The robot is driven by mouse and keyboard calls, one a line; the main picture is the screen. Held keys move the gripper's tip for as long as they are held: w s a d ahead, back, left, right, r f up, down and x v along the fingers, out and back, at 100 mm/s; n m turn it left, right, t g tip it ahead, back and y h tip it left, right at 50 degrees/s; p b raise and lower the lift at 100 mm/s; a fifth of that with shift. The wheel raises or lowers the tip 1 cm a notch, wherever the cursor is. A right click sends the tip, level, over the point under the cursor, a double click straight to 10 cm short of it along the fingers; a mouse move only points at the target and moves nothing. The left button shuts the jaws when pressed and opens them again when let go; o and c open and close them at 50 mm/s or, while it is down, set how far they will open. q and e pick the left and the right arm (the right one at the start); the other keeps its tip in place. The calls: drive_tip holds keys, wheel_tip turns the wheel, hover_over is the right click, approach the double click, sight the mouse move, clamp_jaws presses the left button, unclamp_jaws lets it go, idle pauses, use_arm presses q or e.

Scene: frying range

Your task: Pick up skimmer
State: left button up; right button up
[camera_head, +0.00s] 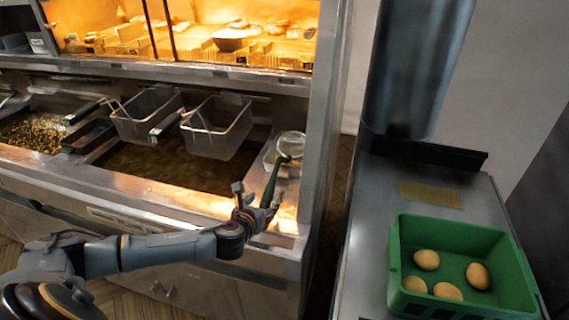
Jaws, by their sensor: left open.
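My left gripper (257,196) reaches in from the left and is open at the near end of the handle. The handle's lower end appears between or just behind the fingers; I cannot tell whether they touch it. My right gripper is not in view.
Fry baskets (218,130) hang over the dark oil to the left of the skimmer. A steel post (322,130) stands close on the right. A green crate (470,228) with several round brown items sits on the grey side table (365,215). A lit warming shelf is behind.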

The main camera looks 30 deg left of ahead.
sight(269, 197)
use_arm(q)
drive_tip(key=p+x, duration=0.1)
drive_tip(key=x, duration=0.3)
drive_tip(key=shift+w+f, duration=0.25)
drive_tip(key=shift+w, duration=0.1)
clamp_jaws()
